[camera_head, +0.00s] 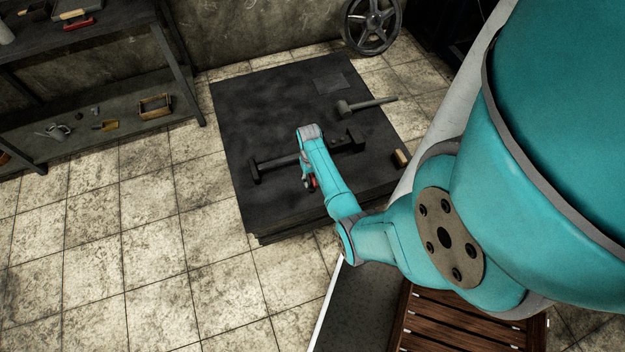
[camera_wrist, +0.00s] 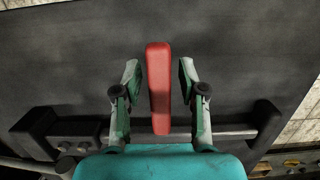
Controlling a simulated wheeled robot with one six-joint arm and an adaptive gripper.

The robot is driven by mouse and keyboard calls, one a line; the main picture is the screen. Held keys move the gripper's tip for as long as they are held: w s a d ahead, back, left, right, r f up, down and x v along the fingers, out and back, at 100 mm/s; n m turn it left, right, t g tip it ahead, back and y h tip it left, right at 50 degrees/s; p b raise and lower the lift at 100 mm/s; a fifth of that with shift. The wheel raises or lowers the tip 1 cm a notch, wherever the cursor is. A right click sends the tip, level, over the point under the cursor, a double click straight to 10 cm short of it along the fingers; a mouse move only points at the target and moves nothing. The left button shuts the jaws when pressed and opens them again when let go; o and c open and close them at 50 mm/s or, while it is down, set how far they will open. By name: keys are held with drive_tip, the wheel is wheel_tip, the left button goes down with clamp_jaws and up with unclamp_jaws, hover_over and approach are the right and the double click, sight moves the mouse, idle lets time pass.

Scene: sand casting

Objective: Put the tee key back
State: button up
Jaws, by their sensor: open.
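A red rounded bar (camera_wrist: 159,85) lies lengthwise between my gripper's fingers in the wrist view. It is the likeliest tee key, but its shape below is hidden, so I cannot confirm this. My gripper (camera_wrist: 159,76) is open, with one finger on each side of the bar and a gap visible on both sides. In the head view my gripper (camera_head: 308,181) is low over the black bench top (camera_head: 235,115), and a bit of red shows beside it. My arm hides most of that spot.
A long dark bar tool (camera_head: 277,162) with a crosspiece lies across the bench top, partly under my gripper. A mallet (camera_head: 366,104), a flat dark plate (camera_head: 330,83) and a small wooden block (camera_head: 401,157) are also there. A shelf (camera_head: 100,135) stands left; a handwheel (camera_head: 372,22) is behind.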

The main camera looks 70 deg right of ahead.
drive_tip(key=r, duration=0.7)
drive_tip(key=w+d+r, duration=0.1)
drive_tip(key=r, duration=0.3)
drive_tip(key=shift+d+r, duration=0.1)
drive_tip(key=shift+r, duration=0.05)
drive_tip(key=a+f+n+t+h, duration=0.1)
drive_tip(key=a+f+t, duration=0.15)
drive_tip(key=a, duration=0.45)
drive_tip(key=a+f+n+t+h, duration=0.1)
drive_tip(key=a+f+n+h, duration=0.1)
drive_tip(key=a+f, duration=0.35)
drive_tip(key=s+a+r+n+t+h, duration=0.1)
drive_tip(key=s+a+r+n+t, duration=0.2)
drive_tip(key=a, duration=0.8)
drive_tip(key=s+a+r+n+t+y, duration=0.1)
drive_tip(key=s+a+r+t, duration=0.2)
drive_tip(key=r, duration=0.8)
drive_tip(key=s+a+r+n+t, duration=0.1)
drive_tip(key=s+a+r+t, duration=0.2)
drive_tip(key=s+a+r, duration=0.3)
drive_tip(key=s+a+r+n+t+y, duration=0.1)
drive_tip(key=s+a+r, duration=0.4)
drive_tip(key=r, duration=1)
drive_tip(key=s+n+t, duration=0.1)
drive_tip(key=t, duration=0.1)
drive_tip(key=shift+r+t+y, duration=0.3)
drive_tip(key=shift+r+t, duration=0.05)
drive_tip(key=shift+r, duration=0.05)
